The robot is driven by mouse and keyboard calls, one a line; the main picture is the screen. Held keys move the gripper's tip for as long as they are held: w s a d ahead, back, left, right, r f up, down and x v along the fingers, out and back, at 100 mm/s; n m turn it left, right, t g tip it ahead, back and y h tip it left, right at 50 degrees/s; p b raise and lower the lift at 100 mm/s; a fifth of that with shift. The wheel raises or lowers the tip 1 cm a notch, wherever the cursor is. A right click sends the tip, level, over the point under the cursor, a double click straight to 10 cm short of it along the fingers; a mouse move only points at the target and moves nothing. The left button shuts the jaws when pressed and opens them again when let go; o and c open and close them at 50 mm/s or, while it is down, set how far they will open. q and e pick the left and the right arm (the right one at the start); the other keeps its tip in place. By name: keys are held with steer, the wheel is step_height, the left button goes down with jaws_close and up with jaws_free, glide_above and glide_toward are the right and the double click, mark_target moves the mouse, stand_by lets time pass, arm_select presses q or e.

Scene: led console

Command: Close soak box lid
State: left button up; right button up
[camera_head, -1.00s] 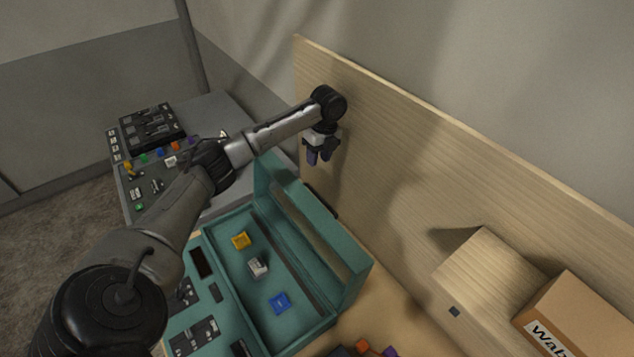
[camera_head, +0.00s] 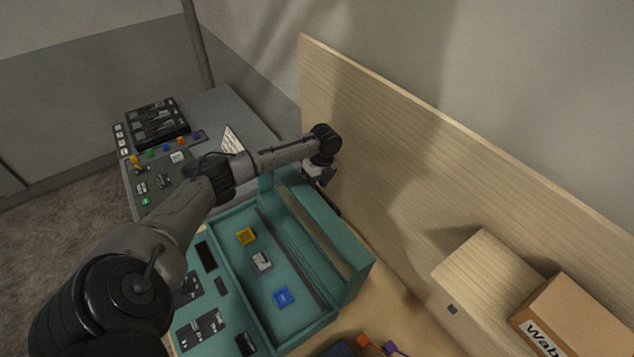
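My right gripper is not in view.
A wooden board (camera_head: 420,150) rises close behind the lid. A grey control console (camera_head: 225,110) with switches and coloured knobs is at the left. A wooden block (camera_head: 480,265) and a cardboard box (camera_head: 575,320) are at the right. Orange and purple items (camera_head: 376,343) lie in front.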

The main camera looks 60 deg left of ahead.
arm_select(q)
steer(key=shift+c, duration=0.2)
jaws_close()
steer(key=shift+r, duration=0.1)
